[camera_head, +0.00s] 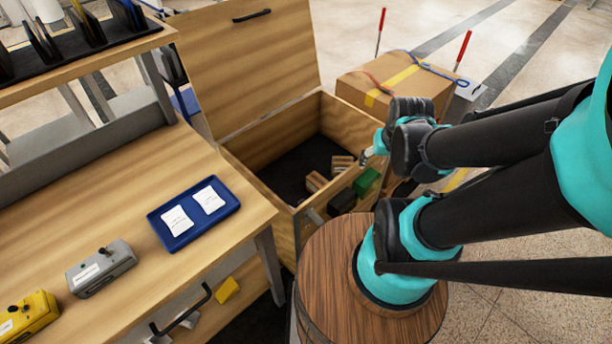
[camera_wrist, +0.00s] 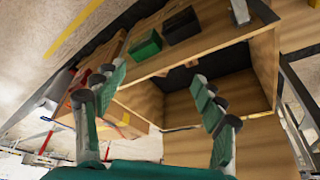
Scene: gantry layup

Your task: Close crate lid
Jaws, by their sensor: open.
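The wooden crate (camera_head: 348,123) stands open, with a dark floor inside. Its lid (camera_head: 245,65) is raised and tilted back at the far side, with a black handle (camera_head: 251,16) near its upper edge. My gripper (camera_head: 372,153) is over the crate's right side, apart from the lid. In the wrist view, my gripper (camera_wrist: 158,78) has its two green fingers spread wide with nothing between them. The crate's rim (camera_wrist: 205,45) and dark interior lie beyond the fingers, and the lid panel (camera_wrist: 245,150) shows below, partly hidden by the right finger.
Wooden blocks (camera_head: 316,182) lie in the crate. A green block (camera_head: 367,182) and black block (camera_head: 342,201) are by its near wall. A taped carton (camera_head: 400,82) stands right of it. The workbench (camera_head: 120,190) with a blue tray (camera_head: 193,211) is left; a round wooden top (camera_head: 335,270) is in front.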

